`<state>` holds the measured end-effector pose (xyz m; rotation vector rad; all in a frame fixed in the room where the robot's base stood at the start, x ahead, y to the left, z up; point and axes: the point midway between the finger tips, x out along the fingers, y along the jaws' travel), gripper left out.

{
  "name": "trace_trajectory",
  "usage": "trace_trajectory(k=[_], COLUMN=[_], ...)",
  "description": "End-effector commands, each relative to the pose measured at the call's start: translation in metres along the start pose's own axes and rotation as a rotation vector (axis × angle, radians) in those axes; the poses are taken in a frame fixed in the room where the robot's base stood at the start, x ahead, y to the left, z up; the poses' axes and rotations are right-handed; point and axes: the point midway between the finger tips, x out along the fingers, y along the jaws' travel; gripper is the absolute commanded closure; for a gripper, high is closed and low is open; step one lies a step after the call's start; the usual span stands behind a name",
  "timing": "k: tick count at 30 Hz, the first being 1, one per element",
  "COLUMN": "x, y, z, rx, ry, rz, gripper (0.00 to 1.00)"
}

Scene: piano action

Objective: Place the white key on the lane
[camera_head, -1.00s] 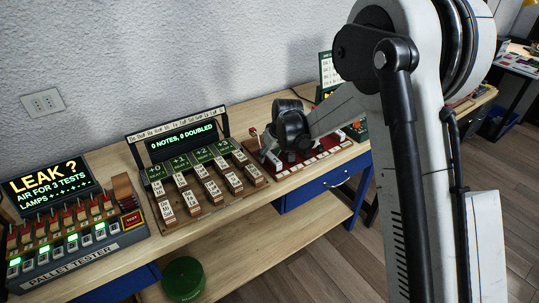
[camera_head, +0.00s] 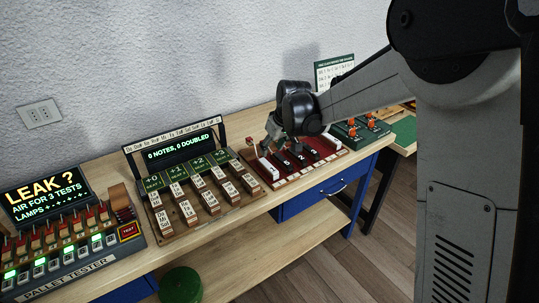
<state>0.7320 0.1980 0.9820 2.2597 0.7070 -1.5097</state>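A red board (camera_head: 324,153) sits on the bench right of centre. A white block (camera_head: 268,170), which may be the white key, stands at its left end, beside several dark pieces (camera_head: 299,160). A white strip (camera_head: 333,141) lies at its right end. My gripper (camera_head: 282,146) is low over the back left of this board, near the white block. Its fingers are small and dark, so I cannot tell whether they are open or hold anything. The gripper hides the back of the board. I cannot tell which part is the lane.
Left of the board, a display reads "0 NOTES, 0 DOUBLED" (camera_head: 178,147), above rows of labelled blocks (camera_head: 187,211). A pallet tester (camera_head: 70,259) stands far left. A green box with orange knobs (camera_head: 362,131) is to the right. My arm hides the right side.

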Motion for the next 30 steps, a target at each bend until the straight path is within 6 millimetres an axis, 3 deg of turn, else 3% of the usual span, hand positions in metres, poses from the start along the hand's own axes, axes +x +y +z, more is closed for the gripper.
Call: trace_trajectory(k=[5,13,16,20,30], x=[-0.016,-0.022,-0.035,-0.069,-0.166], y=[0.0,0.001,0.002,0.005,0.005], z=[0.0,0.001,0.007,0.024,0.097], rx=[0.0,0.003,0.017,0.056,0.191], ry=[0.0,0.001,0.005,0.019,0.067], rz=[0.0,0.001,0.009,0.031,0.107], gripper=[0.61,0.61,0.61,0.61,0.61])
